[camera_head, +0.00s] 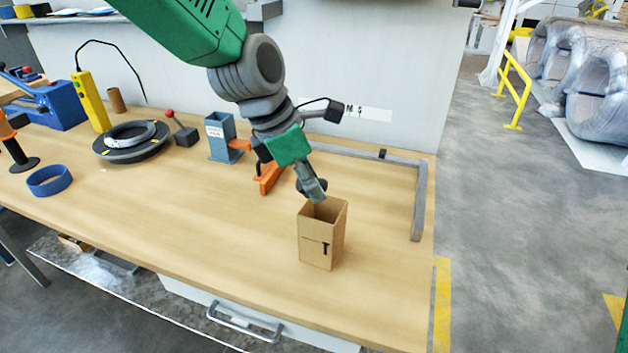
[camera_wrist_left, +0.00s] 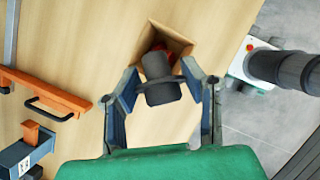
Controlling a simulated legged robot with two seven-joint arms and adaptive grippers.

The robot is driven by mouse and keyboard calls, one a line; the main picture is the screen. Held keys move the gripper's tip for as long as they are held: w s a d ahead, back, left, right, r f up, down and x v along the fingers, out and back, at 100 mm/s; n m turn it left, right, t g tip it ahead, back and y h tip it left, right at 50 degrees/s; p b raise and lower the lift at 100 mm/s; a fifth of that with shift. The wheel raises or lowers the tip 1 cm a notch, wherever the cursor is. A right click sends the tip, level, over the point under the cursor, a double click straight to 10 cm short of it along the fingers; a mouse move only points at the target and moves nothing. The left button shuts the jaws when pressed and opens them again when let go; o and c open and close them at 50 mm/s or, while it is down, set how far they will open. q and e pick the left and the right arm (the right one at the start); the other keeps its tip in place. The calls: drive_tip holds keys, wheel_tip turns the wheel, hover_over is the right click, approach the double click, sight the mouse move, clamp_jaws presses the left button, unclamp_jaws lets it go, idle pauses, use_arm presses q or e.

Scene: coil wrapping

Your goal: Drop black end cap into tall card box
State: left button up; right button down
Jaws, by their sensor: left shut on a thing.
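The tall card box (camera_head: 322,240) stands upright and open-topped near the front right of the bench. In the left wrist view its open mouth (camera_wrist_left: 168,32) shows, with something red inside. My left gripper (camera_head: 313,190) reaches down right at the box's opening, over its back edge. In the left wrist view its fingers are closed on the black end cap (camera_wrist_left: 160,80), a dark round cap with a wider rim. The cap partly covers the box opening in that view; how far it is above the rim I cannot tell. My right gripper does not show.
A grey angled rail (camera_head: 418,200) borders the bench's right side. An orange-handled tool (camera_head: 270,178) and a blue-grey holder (camera_head: 222,138) stand left of the box. A black disc with a coil (camera_head: 130,140) and a blue ring (camera_head: 49,180) lie farther left. The front middle is clear.

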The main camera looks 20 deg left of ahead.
use_arm(q)
drive_tip(key=o, duration=1.1)
drive_tip(key=shift+d, duration=0.25)
drive_tip(key=shift+d+r, duration=0.1)
drive_tip(key=shift+r, duration=0.35)
drive_tip(key=v, duration=1.1)
